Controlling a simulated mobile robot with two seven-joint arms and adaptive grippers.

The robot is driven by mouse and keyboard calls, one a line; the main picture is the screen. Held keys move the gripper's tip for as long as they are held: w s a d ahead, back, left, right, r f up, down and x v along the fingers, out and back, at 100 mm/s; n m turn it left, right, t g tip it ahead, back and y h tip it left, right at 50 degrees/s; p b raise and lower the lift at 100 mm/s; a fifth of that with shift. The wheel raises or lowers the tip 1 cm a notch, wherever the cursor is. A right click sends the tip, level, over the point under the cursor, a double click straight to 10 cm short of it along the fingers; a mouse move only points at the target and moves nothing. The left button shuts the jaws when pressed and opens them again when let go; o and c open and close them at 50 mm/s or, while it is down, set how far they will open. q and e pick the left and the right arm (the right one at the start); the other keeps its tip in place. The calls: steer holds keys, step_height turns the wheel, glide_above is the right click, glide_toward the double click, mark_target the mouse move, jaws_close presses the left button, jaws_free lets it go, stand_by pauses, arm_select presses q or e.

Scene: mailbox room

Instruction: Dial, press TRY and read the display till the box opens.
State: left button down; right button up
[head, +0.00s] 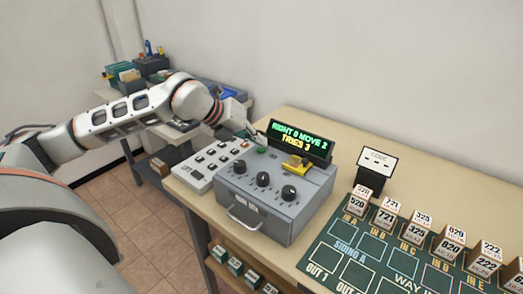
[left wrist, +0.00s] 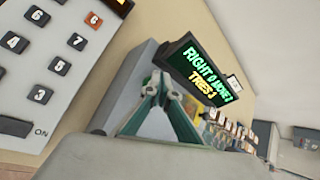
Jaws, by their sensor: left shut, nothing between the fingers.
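The grey box (head: 265,205) stands on the table with three black dials (head: 262,179) on its sloped top and a handle (head: 244,217) on its closed-looking front. The dial settings are too small to read. The display (head: 299,142) behind reads "RIGHT 0 MOVE 2" and "TRIES 3"; it also shows in the left wrist view (left wrist: 199,72). A green button (head: 261,149) sits at the box's back left. My left gripper (head: 256,142) is shut and empty, with its tips close to that button; contact cannot be told. Its fingers show in the left wrist view (left wrist: 159,82). My right gripper is out of view.
A keypad unit (head: 213,163) stands left of the box. A yellow item (head: 297,165) lies on the box's back right. A "CODE" card (head: 377,163), numbered blocks (head: 414,230) and a green siding board (head: 345,250) occupy the right. Another table with bins (head: 125,75) stands behind left.

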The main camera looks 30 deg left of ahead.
mark_target(258, 150)
arm_select(q)
steer(key=shift+f+b, duration=0.4)
steer(key=shift+b, duration=0.05)
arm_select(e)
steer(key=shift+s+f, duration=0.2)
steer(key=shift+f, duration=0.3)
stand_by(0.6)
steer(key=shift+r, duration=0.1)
arm_select(q)
steer(key=shift+r+p, duration=0.45)
steer(key=shift+r, duration=0.4)
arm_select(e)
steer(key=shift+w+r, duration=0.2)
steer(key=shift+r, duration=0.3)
arm_select(q)
steer(key=shift+r, duration=0.15)
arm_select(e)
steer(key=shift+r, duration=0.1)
arm_select(q)
step_height(258, 150, up, 2)
steer(key=shift+r+p, duration=0.1)
steer(key=shift+p, duration=0.6)
steer(key=shift+r+p, duration=0.85)
steer(key=shift+r, duration=0.5)
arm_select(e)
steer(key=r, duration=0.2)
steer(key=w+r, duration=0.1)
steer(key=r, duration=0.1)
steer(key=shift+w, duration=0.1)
